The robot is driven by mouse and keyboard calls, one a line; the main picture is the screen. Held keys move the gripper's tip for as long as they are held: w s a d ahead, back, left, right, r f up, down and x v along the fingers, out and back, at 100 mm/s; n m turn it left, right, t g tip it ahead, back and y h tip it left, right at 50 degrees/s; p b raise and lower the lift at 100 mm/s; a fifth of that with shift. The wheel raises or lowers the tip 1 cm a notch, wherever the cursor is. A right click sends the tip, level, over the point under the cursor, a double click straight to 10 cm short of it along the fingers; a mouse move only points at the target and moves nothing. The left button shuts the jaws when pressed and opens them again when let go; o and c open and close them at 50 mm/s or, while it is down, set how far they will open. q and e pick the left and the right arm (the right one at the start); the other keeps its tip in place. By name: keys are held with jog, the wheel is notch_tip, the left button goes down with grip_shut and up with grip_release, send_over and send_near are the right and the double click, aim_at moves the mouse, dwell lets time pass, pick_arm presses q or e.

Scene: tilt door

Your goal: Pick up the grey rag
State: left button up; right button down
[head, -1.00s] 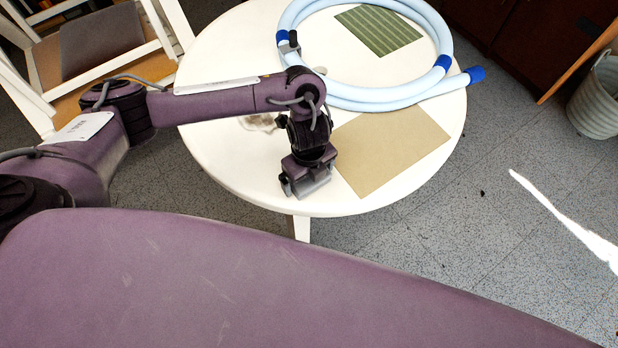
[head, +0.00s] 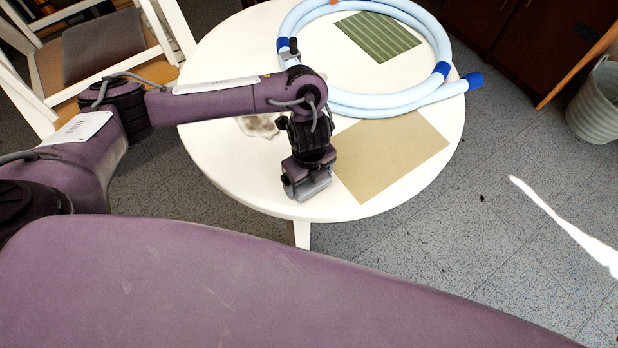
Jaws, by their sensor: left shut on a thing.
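My left gripper (head: 308,190) points down at the near edge of the white round table (head: 225,85). It is shut on the grey rag (head: 316,187), of which only a small grey part shows at the fingertips. The gripper and wrist hide the rest. I cannot tell whether the rag touches the tabletop. My right gripper is out of view.
A tan mat (head: 392,155) lies just right of the gripper. A coiled pale blue hose (head: 440,92) and a green striped mat (head: 377,36) lie farther back. A whitish-brown cloth (head: 260,125) lies partly behind my forearm. A chair (head: 105,45) stands left; a bucket (head: 597,100) stands right.

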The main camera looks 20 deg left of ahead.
pick_arm(q)
notch_tip(320, 180, up, 8)
jog(key=p, duration=0.3)
jog(key=shift+w, duration=0.1)
notch_tip(320, 180, up, 10)
jog(key=p, duration=0.1)
jog(key=shift+p, duration=0.3)
